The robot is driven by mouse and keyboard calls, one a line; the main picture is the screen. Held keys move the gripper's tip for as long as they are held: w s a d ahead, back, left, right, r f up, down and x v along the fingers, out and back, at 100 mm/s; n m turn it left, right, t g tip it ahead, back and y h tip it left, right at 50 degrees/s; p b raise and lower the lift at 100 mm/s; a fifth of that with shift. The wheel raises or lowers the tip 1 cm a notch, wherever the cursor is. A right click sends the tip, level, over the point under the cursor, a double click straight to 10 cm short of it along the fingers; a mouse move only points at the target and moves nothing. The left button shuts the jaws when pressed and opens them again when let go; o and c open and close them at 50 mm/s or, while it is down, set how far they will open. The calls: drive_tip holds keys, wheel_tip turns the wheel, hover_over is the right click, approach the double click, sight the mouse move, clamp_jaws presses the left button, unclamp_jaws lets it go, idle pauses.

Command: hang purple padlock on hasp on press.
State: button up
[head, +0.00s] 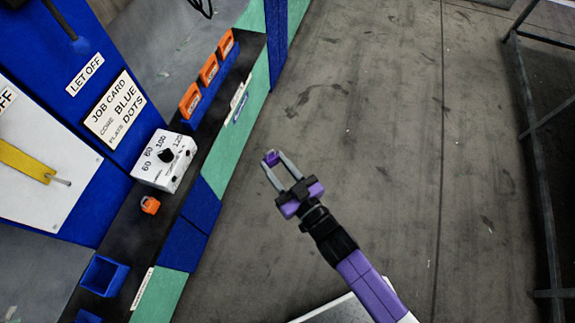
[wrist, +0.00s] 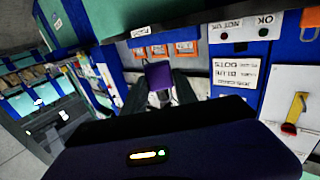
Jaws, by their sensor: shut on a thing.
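The purple padlock (head: 271,158) is between the fingertips of my gripper (head: 278,167). My gripper is shut on it and holds it in the air over the open floor, right of the press bench. The padlock's purple body also shows in the wrist view (wrist: 158,76), between the two fingers. The hasp seems to be the yellow strap (head: 26,163) with a metal loop (head: 61,182) on the white panel at the left of the press; the yellow part also shows at the right of the wrist view (wrist: 298,106). The padlock is well apart from it.
A white dial box (head: 165,160) and an orange padlock (head: 150,205) sit on the dark ledge. Blue bins (head: 103,276) stand nearer, and orange frames (head: 209,69) line the far ledge. A dark metal frame (head: 540,130) stands at the right. The floor (head: 380,110) between is clear.

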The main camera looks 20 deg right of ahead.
drive_tip(key=s+a+r+n+g+y+b, duration=0.1)
drive_tip(key=s+a+r+n+y, duration=0.1)
drive_tip(key=a+r, duration=0.6)
drive_tip(key=s+a+r+n+g+y+b, duration=0.15)
drive_tip(key=a+r, duration=0.25)
drive_tip(key=a, duration=0.8)
drive_tip(key=s+a+r+n+y+b, duration=0.1)
drive_tip(key=s+a+r+y, duration=0.15)
drive_tip(key=a+r, duration=0.6)
drive_tip(key=w+a+f+b, duration=0.3)
drive_tip(key=w+a+f, duration=0.1)
drive_tip(key=w+a, duration=0.3)
drive_tip(key=shift+a+y, duration=0.3)
drive_tip(key=shift+a, duration=0.65)
drive_tip(key=o, duration=1.2)
